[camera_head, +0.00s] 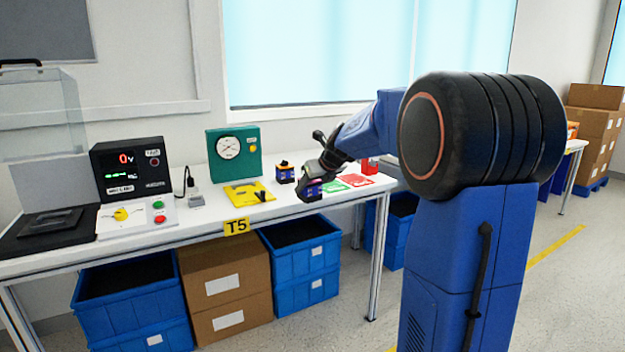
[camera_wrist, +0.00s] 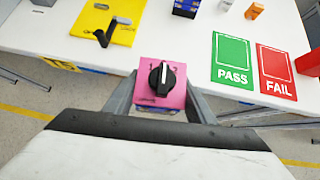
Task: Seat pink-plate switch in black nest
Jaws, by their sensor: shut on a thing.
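The pink-plate switch (camera_wrist: 147,92) has a square pink plate, a black rotary knob and a dark blue body. My gripper (camera_wrist: 160,88) is shut on it, with one finger on each side and the knob facing the wrist camera. In the head view my gripper (camera_head: 322,172) holds the switch (camera_head: 309,191) at the front right of the table; its height above the table is hard to tell. A black fixture (camera_head: 75,236) with a raised recessed block, which looks like the black nest, sits at the table's far left. It is out of the wrist view.
A clear hood (camera_head: 45,115) stands above the black fixture. Beside it are a white button panel (camera_head: 140,232), a black 0 V meter (camera_head: 128,170), a green gauge box (camera_head: 234,155) and a yellow plate (camera_head: 240,187). Another switch (camera_head: 285,174) and PASS (camera_wrist: 232,62) and FAIL (camera_wrist: 276,72) cards lie near my gripper.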

